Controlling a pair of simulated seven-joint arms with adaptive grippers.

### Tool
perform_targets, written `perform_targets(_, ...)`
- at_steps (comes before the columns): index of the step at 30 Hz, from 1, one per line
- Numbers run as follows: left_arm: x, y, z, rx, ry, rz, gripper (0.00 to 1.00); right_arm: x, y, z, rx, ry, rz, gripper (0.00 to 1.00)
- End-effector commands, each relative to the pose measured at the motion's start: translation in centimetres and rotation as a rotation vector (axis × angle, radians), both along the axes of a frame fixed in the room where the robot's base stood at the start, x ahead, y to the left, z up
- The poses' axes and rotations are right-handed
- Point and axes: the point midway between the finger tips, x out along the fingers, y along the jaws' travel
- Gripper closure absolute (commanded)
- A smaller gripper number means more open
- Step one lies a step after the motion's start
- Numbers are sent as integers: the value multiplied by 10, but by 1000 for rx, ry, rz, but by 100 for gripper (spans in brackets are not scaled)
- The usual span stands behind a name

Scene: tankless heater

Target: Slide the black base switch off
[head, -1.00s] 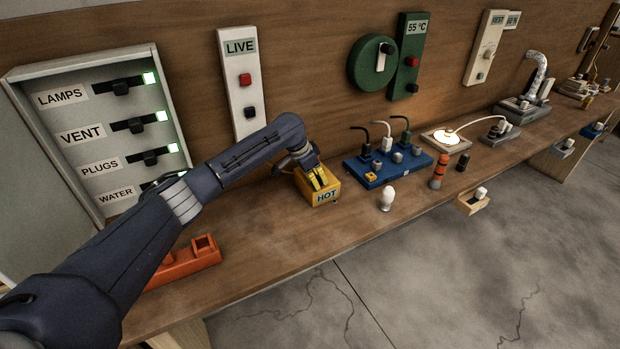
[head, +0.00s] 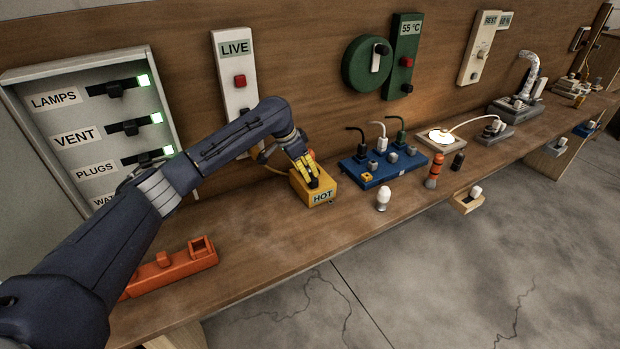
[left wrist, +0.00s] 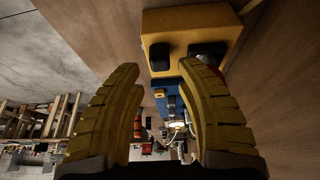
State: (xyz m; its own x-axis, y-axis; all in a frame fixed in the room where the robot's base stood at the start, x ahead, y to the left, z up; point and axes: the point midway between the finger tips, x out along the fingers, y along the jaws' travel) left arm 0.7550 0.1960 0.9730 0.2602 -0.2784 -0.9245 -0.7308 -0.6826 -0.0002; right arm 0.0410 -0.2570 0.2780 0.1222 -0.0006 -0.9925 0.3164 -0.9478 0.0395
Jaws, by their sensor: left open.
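A yellow box marked HOT (head: 318,190) stands on the bench, and my left gripper (head: 311,180) is at its top. In the left wrist view the yellow box (left wrist: 190,20) has a black part (left wrist: 160,57) on its face and a second dark part (left wrist: 208,48) partly behind a finger. I cannot tell for sure which is the black base switch, or its position. My left gripper (left wrist: 168,108) shows there with its two yellow fingers apart and nothing held between them. Whether a finger touches the box is unclear. My right gripper is not in view.
A blue socket strip (head: 365,181) with plugs stands just right of the yellow box. A white bulb (head: 383,199) and an orange-black cylinder (head: 433,170) stand near the front edge. An orange holder (head: 170,272) lies at left. The LIVE panel (head: 235,70) is on the wall behind.

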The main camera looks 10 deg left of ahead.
Motion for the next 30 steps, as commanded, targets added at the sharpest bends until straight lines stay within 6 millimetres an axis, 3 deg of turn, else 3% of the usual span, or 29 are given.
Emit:
perform_targets(6,-9,10,32,1,-1,0,64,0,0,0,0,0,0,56)
perform_targets(12,-14,15,48,1,1,0,64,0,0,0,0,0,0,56)
perform_targets(30,-15,11,51,-15,0,8,64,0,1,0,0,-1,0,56)
